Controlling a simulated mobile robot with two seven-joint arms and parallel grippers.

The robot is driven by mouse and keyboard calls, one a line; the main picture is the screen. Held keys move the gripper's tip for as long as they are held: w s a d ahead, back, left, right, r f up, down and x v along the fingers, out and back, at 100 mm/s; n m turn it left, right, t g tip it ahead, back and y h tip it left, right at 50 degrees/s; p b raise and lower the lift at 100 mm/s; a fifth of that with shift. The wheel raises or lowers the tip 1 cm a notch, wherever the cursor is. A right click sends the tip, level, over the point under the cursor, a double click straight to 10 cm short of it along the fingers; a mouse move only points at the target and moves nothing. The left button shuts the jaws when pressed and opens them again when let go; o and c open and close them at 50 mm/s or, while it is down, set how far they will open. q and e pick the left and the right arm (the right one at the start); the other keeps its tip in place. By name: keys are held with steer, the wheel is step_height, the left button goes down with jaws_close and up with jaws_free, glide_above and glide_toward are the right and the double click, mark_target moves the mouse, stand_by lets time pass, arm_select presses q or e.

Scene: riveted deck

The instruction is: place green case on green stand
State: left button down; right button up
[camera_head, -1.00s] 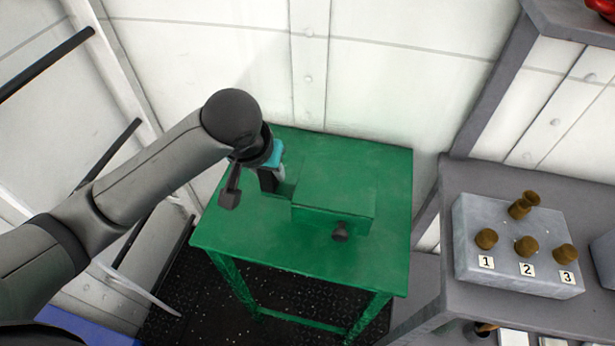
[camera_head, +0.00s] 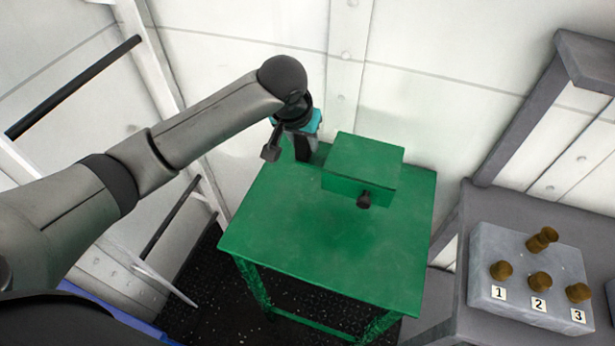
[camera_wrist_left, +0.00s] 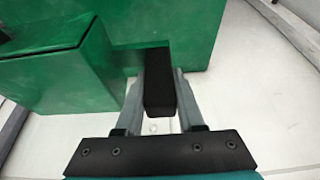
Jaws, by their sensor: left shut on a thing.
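The green case (camera_head: 362,160) is a box with a dark knob (camera_head: 364,200) on its near face. In the head view it overlaps the back edge of the green stand (camera_head: 320,240), a table-like thing with a flat top, and appears raised above it. My left gripper (camera_head: 303,150) is at the case's left side. In the left wrist view its fingers (camera_wrist_left: 161,80) are shut on a black handle (camera_wrist_left: 160,95) beside the case's green body (camera_wrist_left: 55,75). The case's underside is hidden, so its exact gap to the stand cannot be told. My right gripper is not in view.
A grey bench (camera_head: 500,212) stands to the right with a grey block (camera_head: 520,275) bearing brown knobs and number labels. White riveted walls (camera_head: 440,60) close in behind. Dark rails (camera_head: 75,88) are at left. The stand's front top is clear.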

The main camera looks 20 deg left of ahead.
arm_select(q)
step_height(320, 180, down, 10)
steer(key=shift+r+b, duration=0.1)
steer(key=shift+b, duration=0.75)
steer(key=shift+w+f, duration=0.1)
steer(key=shift+f, duration=0.25)
steer(key=c, duration=0.5)
jaws_free()
steer(key=shift+f, duration=0.15)
steer(key=p+v, duration=0.2)
steer(key=v, duration=1)
steer(key=shift+p, duration=0.4)
